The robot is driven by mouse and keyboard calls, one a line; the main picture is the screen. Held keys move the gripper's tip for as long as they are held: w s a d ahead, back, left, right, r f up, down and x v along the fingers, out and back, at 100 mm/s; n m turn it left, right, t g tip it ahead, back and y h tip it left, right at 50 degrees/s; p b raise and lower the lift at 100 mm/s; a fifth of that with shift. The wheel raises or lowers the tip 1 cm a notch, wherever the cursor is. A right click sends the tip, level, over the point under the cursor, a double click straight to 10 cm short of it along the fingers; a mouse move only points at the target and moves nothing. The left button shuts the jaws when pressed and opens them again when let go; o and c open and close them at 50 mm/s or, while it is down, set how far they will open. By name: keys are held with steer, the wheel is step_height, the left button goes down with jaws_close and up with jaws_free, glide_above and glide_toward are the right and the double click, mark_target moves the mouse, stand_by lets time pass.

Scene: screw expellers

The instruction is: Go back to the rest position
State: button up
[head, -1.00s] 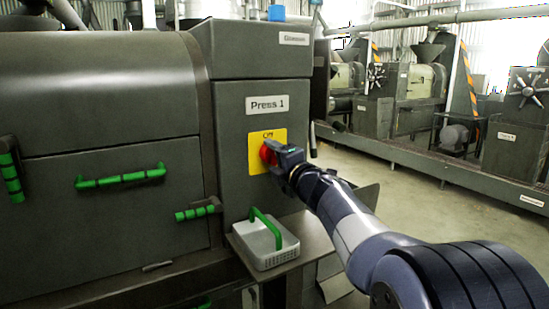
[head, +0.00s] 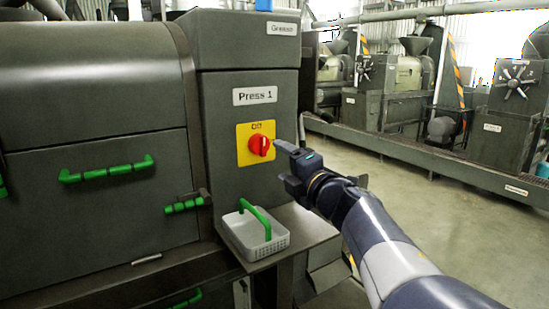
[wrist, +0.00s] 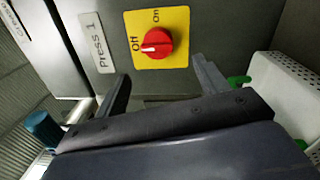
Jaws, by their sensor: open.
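My gripper (head: 283,165) is open and empty, just right of the red rotary knob (head: 259,145) and apart from it. The knob sits on a yellow plate (head: 243,157) on the dark cabinet labelled Press 1 (head: 255,95). In the wrist view the knob (wrist: 159,43) shows ahead of the two spread fingers (wrist: 160,85), with nothing between them. The knob's white mark points toward the "Off" lettering on the yellow plate (wrist: 180,18).
A white basket (head: 250,250) with a green handle stands on a shelf below the knob, near my arm. Green handles (head: 107,169) stick out from the press at left. Other presses (head: 395,75) stand behind; open floor (head: 400,170) lies to the right.

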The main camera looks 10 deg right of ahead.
mark_target(264, 149)
steer(key=shift+s+d+f, duration=0.1)
steer(key=shift+s+d, duration=0.05)
steer(key=shift+s, duration=0.4)
steer(key=x, duration=1.1)
steer(key=shift+s+d, duration=0.1)
steer(key=shift+s, duration=0.05)
